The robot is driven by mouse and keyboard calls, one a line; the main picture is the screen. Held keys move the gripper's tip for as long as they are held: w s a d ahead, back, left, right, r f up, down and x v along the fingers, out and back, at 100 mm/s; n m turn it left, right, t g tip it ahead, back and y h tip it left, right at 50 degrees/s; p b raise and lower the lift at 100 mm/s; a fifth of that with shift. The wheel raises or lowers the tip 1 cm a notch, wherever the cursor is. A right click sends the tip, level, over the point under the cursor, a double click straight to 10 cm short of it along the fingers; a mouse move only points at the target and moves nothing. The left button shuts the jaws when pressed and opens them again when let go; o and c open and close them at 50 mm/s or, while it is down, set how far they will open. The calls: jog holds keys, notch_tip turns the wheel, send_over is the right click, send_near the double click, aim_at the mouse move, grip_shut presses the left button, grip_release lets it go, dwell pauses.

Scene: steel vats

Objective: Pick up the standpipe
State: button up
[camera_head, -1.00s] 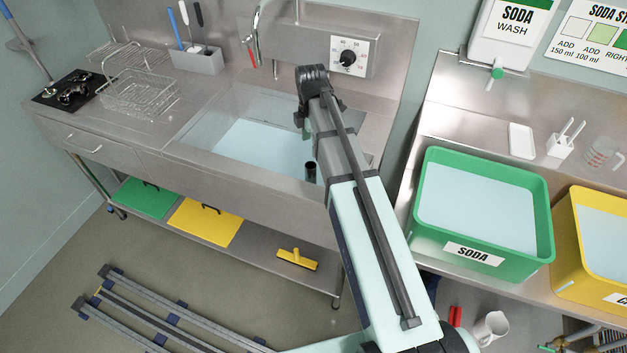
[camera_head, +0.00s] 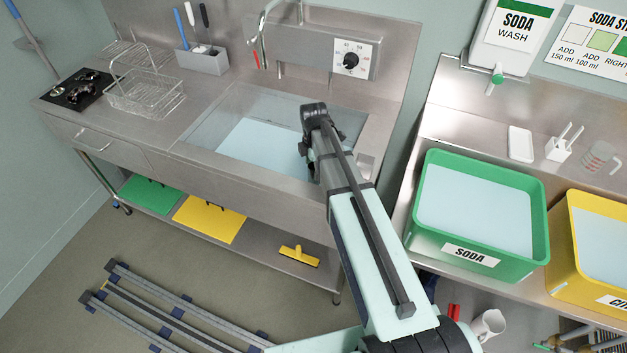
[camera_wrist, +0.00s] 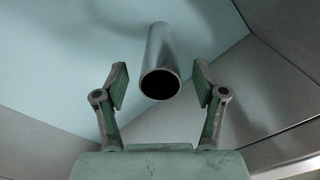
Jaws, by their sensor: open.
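The standpipe (camera_wrist: 161,62) is a grey metal tube in the wrist view, with its open round end facing the camera. It stands in the sink basin (camera_head: 230,104), which holds pale blue liquid (camera_head: 256,141). My gripper (camera_wrist: 160,88) is open, with one finger on each side of the pipe's end and a gap on both sides. Neither finger visibly touches the pipe. In the head view my arm covers the pipe and the fingers.
A tap (camera_head: 263,42) and a dial panel (camera_head: 350,60) are behind the sink. A wire basket (camera_head: 145,95) stands on the left counter. A green soda tub (camera_head: 530,262) and a yellow tub (camera_head: 563,262) stand to the right.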

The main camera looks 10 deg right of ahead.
aim_at(314, 182)
jog(key=shift+f+p, duration=0.4)
jog(key=shift+f, duration=1.1)
grip_shut()
jog(key=shift+r, duration=0.15)
